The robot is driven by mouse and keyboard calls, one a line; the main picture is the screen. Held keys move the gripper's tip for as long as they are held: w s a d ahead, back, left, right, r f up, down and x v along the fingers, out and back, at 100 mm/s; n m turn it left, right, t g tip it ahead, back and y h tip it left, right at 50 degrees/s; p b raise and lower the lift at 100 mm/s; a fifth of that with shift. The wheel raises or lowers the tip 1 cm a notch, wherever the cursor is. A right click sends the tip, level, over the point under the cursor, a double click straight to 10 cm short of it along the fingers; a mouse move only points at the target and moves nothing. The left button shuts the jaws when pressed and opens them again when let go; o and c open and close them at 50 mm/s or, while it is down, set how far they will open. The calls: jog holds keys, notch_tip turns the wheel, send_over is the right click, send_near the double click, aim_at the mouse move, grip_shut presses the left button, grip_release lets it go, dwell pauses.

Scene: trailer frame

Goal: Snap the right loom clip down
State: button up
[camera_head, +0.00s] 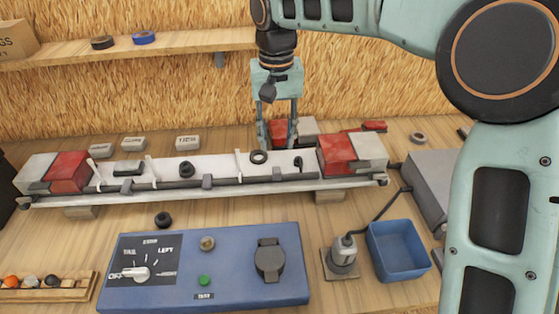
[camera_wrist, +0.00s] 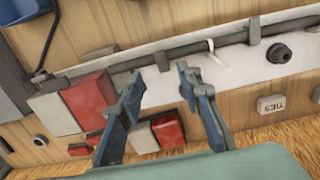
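The dark loom (camera_head: 180,184) runs along the front of the white trailer frame (camera_head: 220,168). Grey clips sit along it, one near the middle (camera_head: 207,182). A small dark upright piece (camera_head: 298,164) near the right red-and-white lamp (camera_head: 337,154) looks like the raised right clip, but its shape is too small to be sure. My gripper (camera_head: 278,140) is open and empty, above and behind the right part of the frame. In the wrist view my gripper (camera_wrist: 160,74) straddles bare white frame; its fingers may hide the right clip. The loom (camera_wrist: 180,50) also shows there.
Another red-and-white lamp (camera_head: 278,131) lies behind the frame. The blue switch panel (camera_head: 220,240) and blue bin (camera_head: 396,248) stand in front.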

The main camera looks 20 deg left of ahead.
aim_at(277, 172)
notch_tip(277, 172, down, 9)
dwell(0.3)
jog(key=shift+c, duration=0.7)
grip_shut()
